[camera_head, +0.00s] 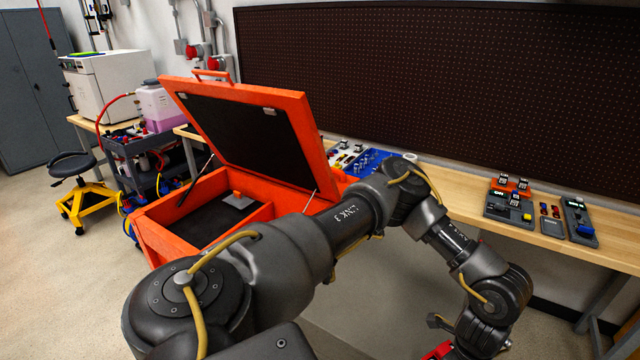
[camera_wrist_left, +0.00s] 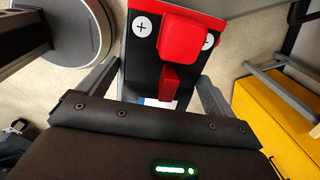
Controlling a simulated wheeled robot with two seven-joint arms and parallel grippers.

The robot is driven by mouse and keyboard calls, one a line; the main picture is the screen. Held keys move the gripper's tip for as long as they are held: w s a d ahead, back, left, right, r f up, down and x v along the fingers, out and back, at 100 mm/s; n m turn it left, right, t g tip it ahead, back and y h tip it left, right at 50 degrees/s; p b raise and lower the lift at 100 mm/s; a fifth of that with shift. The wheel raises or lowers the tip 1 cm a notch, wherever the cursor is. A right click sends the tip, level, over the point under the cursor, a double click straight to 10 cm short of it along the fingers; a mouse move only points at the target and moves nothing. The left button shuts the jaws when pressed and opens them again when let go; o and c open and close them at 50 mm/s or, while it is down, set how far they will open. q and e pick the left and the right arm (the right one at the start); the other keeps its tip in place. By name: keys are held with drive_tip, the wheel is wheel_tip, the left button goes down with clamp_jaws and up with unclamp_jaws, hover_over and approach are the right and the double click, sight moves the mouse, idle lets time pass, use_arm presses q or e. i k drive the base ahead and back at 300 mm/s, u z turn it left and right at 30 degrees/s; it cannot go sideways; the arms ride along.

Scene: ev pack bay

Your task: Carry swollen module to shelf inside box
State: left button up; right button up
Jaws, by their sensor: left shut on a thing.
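The swollen module (camera_wrist_left: 190,55) is black with red parts and plus marks on its end, and fills the upper middle of the left wrist view. My left gripper (camera_wrist_left: 158,88) is shut on it, one finger on each side. In the head view only a red bit of it (camera_head: 437,352) shows at the bottom edge, below my left wrist. The orange box (camera_head: 165,247) stands left of centre with its lid (camera_head: 250,90) raised. Inside is a dark floor (camera_head: 205,222) with a small grey plate. My left arm hides its right side. My right gripper is not in view.
A wooden bench (camera_head: 465,200) with small parts trays (camera_head: 507,203) runs along the pegboard (camera_head: 430,80). A tool cart (camera_head: 135,150) and a yellow-based stool (camera_head: 80,190) stand left of the box. A yellow object (camera_wrist_left: 275,115) is near the module's right in the wrist view.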

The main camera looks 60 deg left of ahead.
sight(190, 236)
drive_tip(key=z, duration=1.7)
drive_tip(key=k, duration=2.95)
drive_tip(key=u, duration=2.2)
